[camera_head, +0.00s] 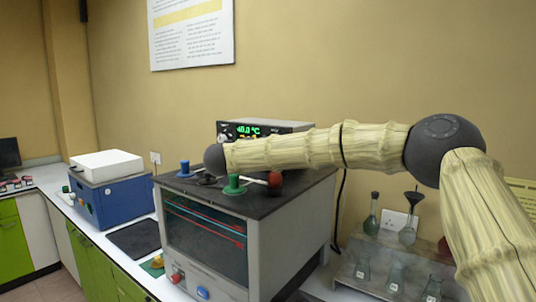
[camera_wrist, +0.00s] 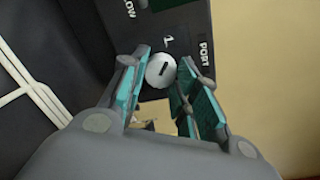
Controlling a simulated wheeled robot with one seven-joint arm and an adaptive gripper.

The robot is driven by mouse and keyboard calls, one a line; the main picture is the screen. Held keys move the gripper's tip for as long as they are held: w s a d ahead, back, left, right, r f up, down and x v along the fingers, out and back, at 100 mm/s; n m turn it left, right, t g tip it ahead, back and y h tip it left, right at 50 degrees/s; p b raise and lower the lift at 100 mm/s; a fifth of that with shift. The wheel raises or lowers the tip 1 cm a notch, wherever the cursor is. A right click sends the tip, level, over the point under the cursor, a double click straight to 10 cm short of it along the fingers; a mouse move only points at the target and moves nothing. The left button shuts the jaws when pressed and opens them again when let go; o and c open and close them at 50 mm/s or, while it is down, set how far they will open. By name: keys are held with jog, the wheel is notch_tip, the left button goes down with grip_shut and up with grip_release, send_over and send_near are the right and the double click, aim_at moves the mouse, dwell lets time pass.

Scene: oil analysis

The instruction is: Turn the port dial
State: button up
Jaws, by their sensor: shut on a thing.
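The port dial (camera_wrist: 161,70) is a round silver-white knob with a dark slot. It sits on a dark panel beside the printed word PORT in the wrist view. My gripper (camera_wrist: 163,78) has its teal-padded fingers on both sides of the dial and is shut on it. In the head view, a control unit (camera_head: 296,126) with a green lit display stands at the back of the oil bath (camera_head: 203,238). My arm reaches across in front of this unit. My gripper and its contact with the dial cannot be made out there.
Blue (camera_head: 184,169), green (camera_head: 234,184) and red (camera_head: 275,179) stoppers stand on the bath's dark top, close under my arm. A rack of glassware (camera_head: 371,272) stands at the right. A blue box (camera_head: 112,201) stands at the left. A dark mat (camera_head: 135,238) lies empty on the counter.

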jog(key=shift+n, duration=1.1)
jog(key=o, duration=1)
jog(key=v, duration=1.2)
jog(key=shift+w+a, duration=0.1)
jog(key=shift+a, duration=0.05)
